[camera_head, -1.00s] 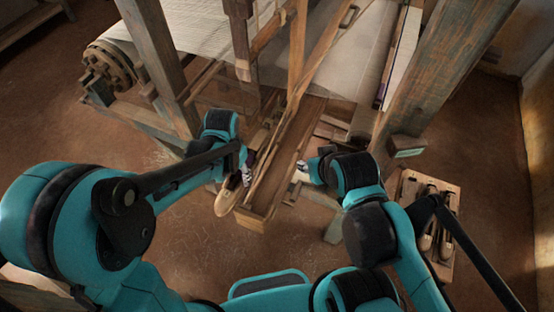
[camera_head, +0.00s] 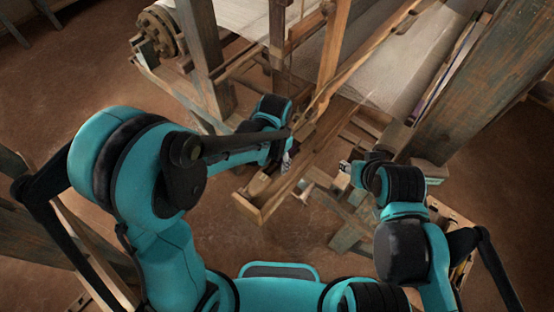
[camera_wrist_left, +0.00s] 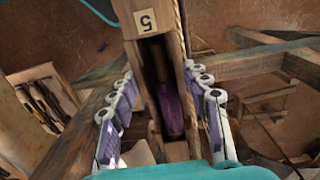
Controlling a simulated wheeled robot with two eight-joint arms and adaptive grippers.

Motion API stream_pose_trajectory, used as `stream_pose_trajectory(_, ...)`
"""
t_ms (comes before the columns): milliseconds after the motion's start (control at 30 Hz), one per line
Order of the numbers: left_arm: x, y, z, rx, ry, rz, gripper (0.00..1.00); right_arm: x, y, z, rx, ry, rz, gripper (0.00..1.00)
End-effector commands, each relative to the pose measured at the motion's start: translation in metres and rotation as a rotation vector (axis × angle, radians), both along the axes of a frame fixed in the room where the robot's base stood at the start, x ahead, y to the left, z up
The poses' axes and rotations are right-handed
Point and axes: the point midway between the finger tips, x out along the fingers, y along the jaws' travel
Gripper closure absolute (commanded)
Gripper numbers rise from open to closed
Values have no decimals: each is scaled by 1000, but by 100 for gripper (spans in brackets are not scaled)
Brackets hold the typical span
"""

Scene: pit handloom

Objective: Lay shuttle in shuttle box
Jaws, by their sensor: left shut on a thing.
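The shuttle (camera_head: 261,184) is a tan wooden piece. Its near tip shows in the head view at the near end of the long wooden shuttle box (camera_head: 246,208). My left gripper (camera_head: 286,164) is over the box, shut on the shuttle. In the left wrist view its fingers (camera_wrist_left: 158,112) stand on both sides of wood with a dark slot, and a purple wound part (camera_wrist_left: 171,108) lies in the slot. I cannot tell whether the shuttle touches the box floor. My right gripper (camera_head: 344,168) is right of the box, apart from it; its jaw opening is unclear.
The loom's thick post (camera_head: 208,55) and upright bar (camera_head: 333,50) stand close behind the left gripper. Pale cloth (camera_head: 405,65) stretches behind. A wooden tray with several dark pieces (camera_wrist_left: 42,103) shows at left in the wrist view. Floor in front of the box is clear.

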Motion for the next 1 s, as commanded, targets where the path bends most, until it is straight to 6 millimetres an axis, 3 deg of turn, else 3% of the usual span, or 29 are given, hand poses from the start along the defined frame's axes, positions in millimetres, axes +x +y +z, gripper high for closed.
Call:
stream_pose_trajectory(600,0,0,-56,0,0,0,91,0,0,-46,0,0,0,60)
stream_pose_trajectory(1000,0,0,-67,0,0,0,91,0,0,-57,0,0,0,60)
